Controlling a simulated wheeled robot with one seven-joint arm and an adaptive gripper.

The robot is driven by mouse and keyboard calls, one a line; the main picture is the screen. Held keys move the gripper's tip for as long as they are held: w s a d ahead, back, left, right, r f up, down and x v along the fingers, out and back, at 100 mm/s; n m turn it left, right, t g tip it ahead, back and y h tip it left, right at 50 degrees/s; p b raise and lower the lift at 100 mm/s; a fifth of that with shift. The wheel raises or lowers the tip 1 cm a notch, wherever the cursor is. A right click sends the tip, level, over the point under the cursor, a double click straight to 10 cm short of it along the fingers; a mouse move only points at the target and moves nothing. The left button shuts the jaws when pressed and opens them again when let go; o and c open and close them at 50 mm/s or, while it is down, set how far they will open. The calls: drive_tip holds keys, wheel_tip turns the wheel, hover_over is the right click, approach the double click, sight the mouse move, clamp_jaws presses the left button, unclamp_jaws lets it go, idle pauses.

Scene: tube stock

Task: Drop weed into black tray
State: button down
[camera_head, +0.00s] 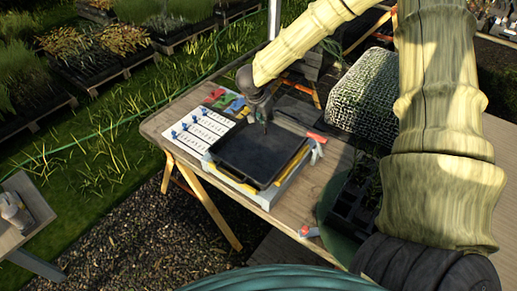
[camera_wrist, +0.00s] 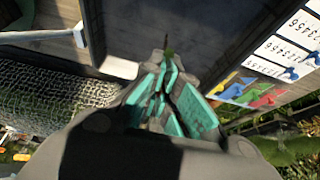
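The black tray (camera_head: 250,158) sits on a pale base on the wooden table, and its dark floor (camera_wrist: 215,25) fills the upper middle of the wrist view. My gripper (camera_head: 266,128) is above the tray's far part, pointing down. In the wrist view my gripper's teal fingers (camera_wrist: 168,68) are close together. A small thin green weed (camera_wrist: 168,45) sticks out past the fingertips, over the tray. The fingers hide its lower part. The weed is too small to make out in the head view.
A white card with numbers and blue pegs (camera_head: 203,128) lies left of the tray, with coloured pieces (camera_head: 222,98) behind. A pale mesh-textured block (camera_head: 365,95) stands at the back right. A dark cell tray of seedlings (camera_head: 352,200) sits to the right.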

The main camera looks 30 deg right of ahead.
drive_tip(key=f+b, duration=0.6)
drive_tip(key=shift+s, duration=0.2)
idle(0.4)
drive_tip(key=c, duration=1.6)
unclamp_jaws()
drive_tip(key=shift+o, duration=0.2)
drive_tip(key=shift+r, duration=0.1)
drive_tip(key=v, duration=1.2)
